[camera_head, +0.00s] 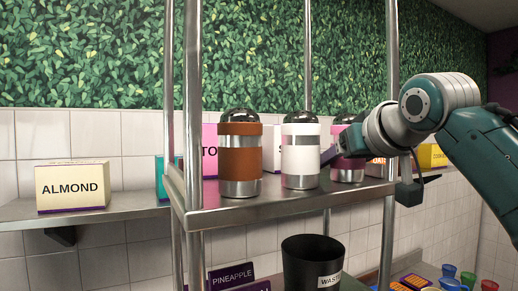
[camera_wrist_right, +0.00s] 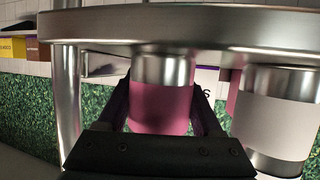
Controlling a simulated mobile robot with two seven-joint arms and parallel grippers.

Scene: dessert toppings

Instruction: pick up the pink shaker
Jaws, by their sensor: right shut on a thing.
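The pink shaker (camera_head: 348,165) stands upright on the metal shelf, right of the white shaker (camera_head: 300,150), partly hidden behind my right gripper (camera_head: 342,148). The right wrist view is upside down and shows the pink shaker (camera_wrist_right: 160,108) between the two fingers of my right gripper (camera_wrist_right: 162,100). The gripper is shut on its pink band, with one finger on each side. The base of the shaker appears at or very close to the shelf (camera_wrist_right: 230,28); I cannot tell if there is a gap. My left gripper is not in view.
A brown shaker (camera_head: 240,155) stands further left on the metal shelf (camera_head: 245,210). Upright metal posts (camera_head: 193,110) frame the shelf. An almond box (camera_head: 72,187) sits on a wall shelf at left. A black waste bin (camera_head: 311,262) and colourful cups (camera_head: 448,271) are below.

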